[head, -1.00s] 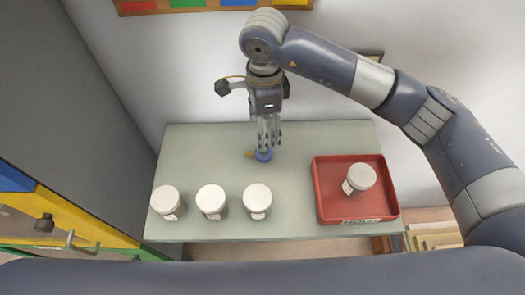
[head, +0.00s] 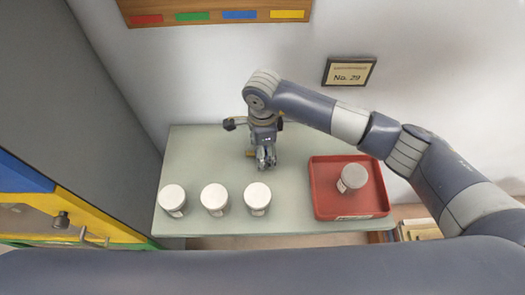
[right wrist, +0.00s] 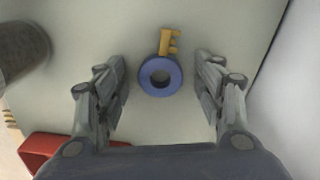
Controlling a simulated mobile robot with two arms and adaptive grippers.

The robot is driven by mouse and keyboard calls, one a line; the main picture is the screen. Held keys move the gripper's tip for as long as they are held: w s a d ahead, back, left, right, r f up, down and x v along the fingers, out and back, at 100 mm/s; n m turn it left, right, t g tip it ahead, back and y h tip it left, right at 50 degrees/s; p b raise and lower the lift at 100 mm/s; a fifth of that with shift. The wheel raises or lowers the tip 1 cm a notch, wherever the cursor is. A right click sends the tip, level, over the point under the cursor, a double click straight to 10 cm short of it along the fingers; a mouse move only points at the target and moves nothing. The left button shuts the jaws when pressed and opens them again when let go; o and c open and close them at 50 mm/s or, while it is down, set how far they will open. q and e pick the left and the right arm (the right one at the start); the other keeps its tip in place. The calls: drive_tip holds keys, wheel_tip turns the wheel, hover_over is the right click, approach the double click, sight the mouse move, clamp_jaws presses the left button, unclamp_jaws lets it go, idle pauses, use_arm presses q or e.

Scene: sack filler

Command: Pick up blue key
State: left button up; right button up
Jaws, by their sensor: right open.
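The blue key lies flat on the table. In the right wrist view it has a round blue bow with a hole (right wrist: 160,76) and a yellow toothed bit at the top. My right gripper (right wrist: 162,92) is open, with one finger on each side of the blue ring and a gap to each. In the head view my right gripper (head: 266,164) is low over the table's back middle and hides most of the key; only a bit of its yellow part (head: 250,153) shows. My left gripper is not in view.
Three white-lidded jars (head: 214,198) stand along the table's front left. A red tray (head: 349,213) with another jar (head: 353,177) sits at the right. A wall rises behind the table (head: 190,150). A yellow, blue and green cabinet (head: 85,215) stands at left.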

drive_tip(key=shift+c, duration=0.6)
drive_tip(key=c, duration=1)
drive_tip(key=shift+o, duration=0.2)
drive_tip(key=shift+r, duration=0.1)
drive_tip(key=shift+r, duration=0.25)
wheel_tip(320, 180, up, 9)
drive_tip(key=b, duration=0.3)
drive_tip(key=shift+r+b, duration=0.2)
drive_tip(key=shift+b, duration=0.1)
